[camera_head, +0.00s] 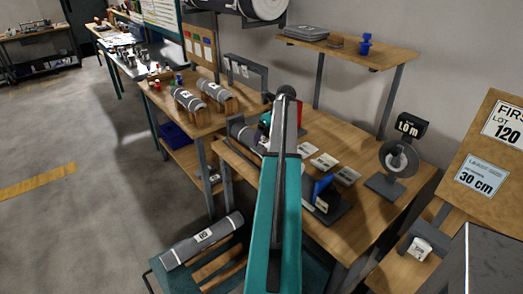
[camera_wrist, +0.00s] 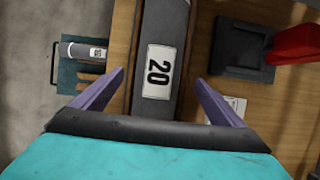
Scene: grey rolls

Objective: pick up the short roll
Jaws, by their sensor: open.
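In the wrist view a dark grey roll (camera_wrist: 156,110) with a white label reading 20 lies lengthwise between the two purple fingers of my gripper (camera_wrist: 160,77). The fingers are apart, one on each side of it in the picture, and I see no contact. Its far end runs out of the top of the frame, so its full length is hidden. In the head view a grey roll (camera_head: 246,134) on the middle bench is partly behind my arm; it appears to be the same one. My gripper is not clearly visible there.
A longer labelled roll (camera_head: 201,240) lies on a low teal cart. Two rolls (camera_head: 187,99) rest on wooden cradles on the bench behind. A black stand (camera_wrist: 240,50) and a red object (camera_wrist: 294,45) are right of the roll. A dial stand (camera_head: 397,160) stands at right.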

